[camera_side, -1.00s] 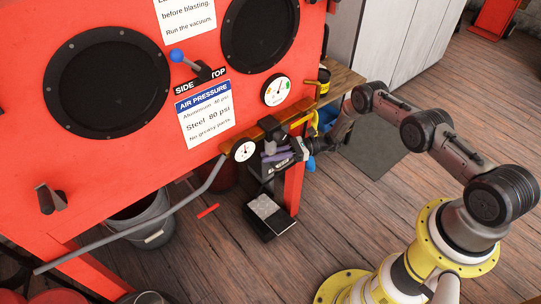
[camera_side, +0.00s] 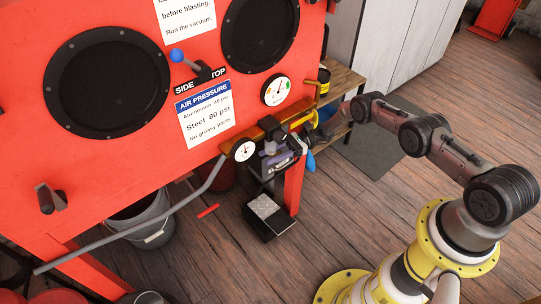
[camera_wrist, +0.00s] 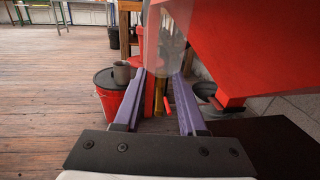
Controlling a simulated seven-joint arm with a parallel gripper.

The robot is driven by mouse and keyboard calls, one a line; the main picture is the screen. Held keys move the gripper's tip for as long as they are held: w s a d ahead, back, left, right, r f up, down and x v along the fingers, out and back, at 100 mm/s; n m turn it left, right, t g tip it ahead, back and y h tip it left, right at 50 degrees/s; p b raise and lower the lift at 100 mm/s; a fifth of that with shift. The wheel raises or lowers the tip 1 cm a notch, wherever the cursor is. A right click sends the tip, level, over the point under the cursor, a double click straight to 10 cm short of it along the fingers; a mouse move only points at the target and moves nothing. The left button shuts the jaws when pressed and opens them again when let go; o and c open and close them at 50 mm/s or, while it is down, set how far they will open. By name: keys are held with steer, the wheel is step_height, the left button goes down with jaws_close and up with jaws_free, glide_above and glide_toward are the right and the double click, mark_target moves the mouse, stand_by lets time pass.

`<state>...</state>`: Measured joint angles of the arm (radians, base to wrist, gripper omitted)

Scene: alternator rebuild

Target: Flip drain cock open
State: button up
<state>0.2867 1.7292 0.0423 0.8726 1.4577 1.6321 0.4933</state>
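In the wrist view my gripper (camera_wrist: 159,88) has its two purple fingers apart, with a clear gap between them. A translucent bowl (camera_wrist: 167,45) hangs just above and beyond the fingertips. A narrow brass-coloured piece (camera_wrist: 159,95) shows in the gap below it; I cannot tell whether it is the drain cock. A small red piece (camera_wrist: 168,106) shows beside it, and its attachment is unclear. My gripper's body and the fittings there hide the cock.
The red blast cabinet (camera_side: 120,175) stands close on the left, with pressure gauges (camera_side: 275,91) above my gripper. Its red leg (camera_side: 294,188) and a black foot pedal (camera_side: 264,213) are below. A wooden bench (camera_side: 345,80) stands behind. Open floor lies to the right.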

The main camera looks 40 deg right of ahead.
steer(key=s+d, duration=0.2)
steer(key=d, duration=1.1)
steer(key=shift+d, duration=0.35)
steer(key=shift+s+r, duration=0.1)
steer(key=s+a+r+n+g+h, duration=0.15)
steer(key=s+r+n+h, duration=0.3)
steer(key=r, duration=0.65)
steer(key=s+a+r+n+g+h, duration=0.1)
steer(key=s+a+r+n+h, duration=0.25)
steer(key=r, duration=0.75)
steer(key=s+a+r+n+g+h, duration=0.1)
steer(key=s+r+n+g+h, duration=0.15)
steer(key=s+r+h, duration=0.65)
steer(key=s+r+n+t, duration=0.4)
steer(key=s, duration=0.5)
steer(key=s+r+n+t, duration=0.3)
steer(key=s+r+n, duration=0.2)
steer(key=s, duration=0.4)
steer(key=shift+a+r+t+h, duration=0.25)
steer(key=shift+a+t+h, duration=0.05)
steer(key=shift+t+h, duration=0.1)
